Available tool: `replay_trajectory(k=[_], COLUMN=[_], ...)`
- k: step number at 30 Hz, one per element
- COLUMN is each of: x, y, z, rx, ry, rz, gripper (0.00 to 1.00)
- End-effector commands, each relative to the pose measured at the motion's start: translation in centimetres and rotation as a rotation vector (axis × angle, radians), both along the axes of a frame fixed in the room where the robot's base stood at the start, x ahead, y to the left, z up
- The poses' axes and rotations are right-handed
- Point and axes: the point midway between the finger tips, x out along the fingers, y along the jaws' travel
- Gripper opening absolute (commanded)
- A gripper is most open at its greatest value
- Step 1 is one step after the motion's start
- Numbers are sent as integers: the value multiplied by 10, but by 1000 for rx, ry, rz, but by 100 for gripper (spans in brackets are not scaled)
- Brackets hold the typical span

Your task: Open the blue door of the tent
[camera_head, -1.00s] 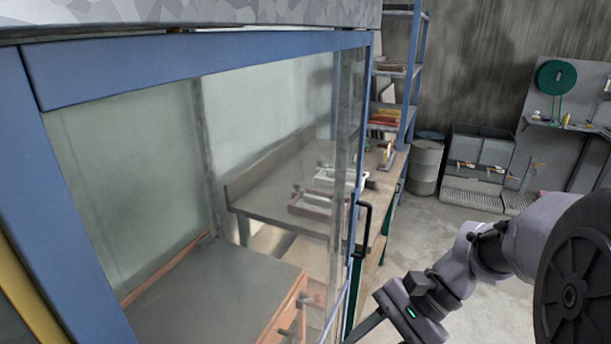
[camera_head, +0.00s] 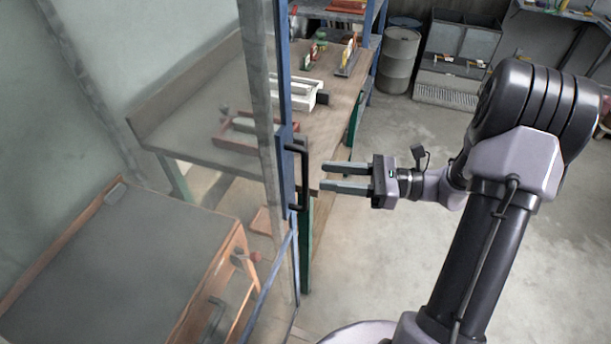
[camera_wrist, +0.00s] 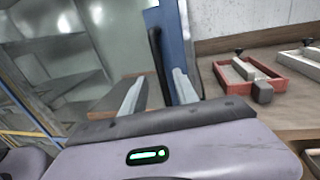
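The tent's blue door has a narrow blue frame (camera_head: 284,90) and a clear panel, seen nearly edge-on left of centre in the head view. A black bar handle (camera_head: 303,178) stands upright on the frame. My gripper (camera_head: 323,176) is just right of the handle, level with it, fingers pointing left and apart. In the wrist view, the blue frame (camera_wrist: 176,45) rises behind my open gripper (camera_wrist: 158,82). The black handle (camera_wrist: 157,62) lies between the two fingers in the picture, beyond or near their tips. I cannot tell whether they touch it.
Inside the tent, behind the clear panel, is a grey-topped wooden table (camera_head: 120,260). A workbench (camera_head: 335,110) with moulds and tools stands behind the door. A grey barrel (camera_head: 399,60) and a metal cabinet (camera_head: 455,60) are farther back. The concrete floor (camera_head: 400,140) is clear.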

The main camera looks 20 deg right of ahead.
Motion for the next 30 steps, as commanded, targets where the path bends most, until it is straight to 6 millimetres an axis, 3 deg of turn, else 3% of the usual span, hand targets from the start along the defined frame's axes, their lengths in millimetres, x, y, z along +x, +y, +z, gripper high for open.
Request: replay_trajectory(k=[3,7,19,24,30], x=[12,21,26,26,26], y=[28,47,57,57,57], z=[-3,-1,0,0,0], rx=[0,-1,-1,-1,-1], ry=[0,0,0,0,0], rz=[5,3,0,1,1], gripper=[36,36,36,3,0])
